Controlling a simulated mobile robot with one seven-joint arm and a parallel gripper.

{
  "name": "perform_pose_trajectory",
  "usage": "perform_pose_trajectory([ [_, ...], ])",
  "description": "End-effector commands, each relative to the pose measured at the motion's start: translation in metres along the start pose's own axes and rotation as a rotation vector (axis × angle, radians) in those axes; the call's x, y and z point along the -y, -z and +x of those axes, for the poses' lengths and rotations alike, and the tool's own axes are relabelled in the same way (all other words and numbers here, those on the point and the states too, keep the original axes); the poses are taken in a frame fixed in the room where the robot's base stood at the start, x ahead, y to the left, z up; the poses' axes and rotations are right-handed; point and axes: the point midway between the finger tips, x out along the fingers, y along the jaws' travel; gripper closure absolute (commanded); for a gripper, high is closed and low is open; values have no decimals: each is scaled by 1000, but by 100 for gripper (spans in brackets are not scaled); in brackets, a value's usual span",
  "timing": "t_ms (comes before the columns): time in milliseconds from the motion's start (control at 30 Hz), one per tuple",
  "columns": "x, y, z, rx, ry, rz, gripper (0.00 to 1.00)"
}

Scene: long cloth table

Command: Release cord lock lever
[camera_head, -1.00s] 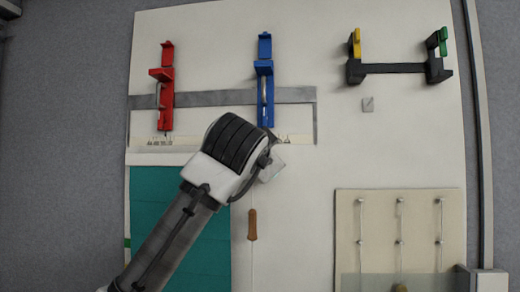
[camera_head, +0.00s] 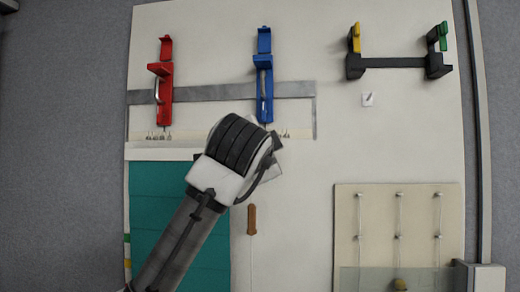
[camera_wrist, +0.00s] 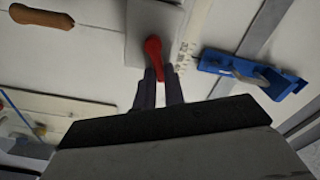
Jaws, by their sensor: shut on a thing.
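A small red lever (camera_wrist: 153,47) stands on a pale grey plate (camera_wrist: 146,20) in the wrist view; I take it to be the cord lock lever. My gripper (camera_wrist: 160,78) has its two dark fingers closed around the lever's lower end in this view. In the head view my wrist covers the lever and the fingers. Only a corner of the pale plate (camera_head: 268,171) shows beside the wrist. I cannot make out the cord at the lever.
A red clamp (camera_head: 164,92) and a blue clamp (camera_head: 264,85) sit on a grey strip beyond my wrist. A black bar (camera_head: 395,64) carries yellow and green levers. A brown handle (camera_head: 252,219) lies nearby. A corded panel (camera_head: 380,215) is lower right, a teal panel (camera_head: 160,200) left.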

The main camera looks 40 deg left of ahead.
Motion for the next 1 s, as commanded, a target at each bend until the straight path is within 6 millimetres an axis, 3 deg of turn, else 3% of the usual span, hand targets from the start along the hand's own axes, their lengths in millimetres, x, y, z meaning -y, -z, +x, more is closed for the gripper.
perform_pose_trajectory([
  [200, -4, -1, 0, 1, -2, 109, 100],
  [500, -5, -1, 0, 2, -3, 117, 100],
  [533, -5, -1, 0, 2, -3, 117, 87],
  [700, -4, -1, 0, 1, -2, 116, 67],
  [1000, -5, 0, -2, 0, -1, 116, 67],
])
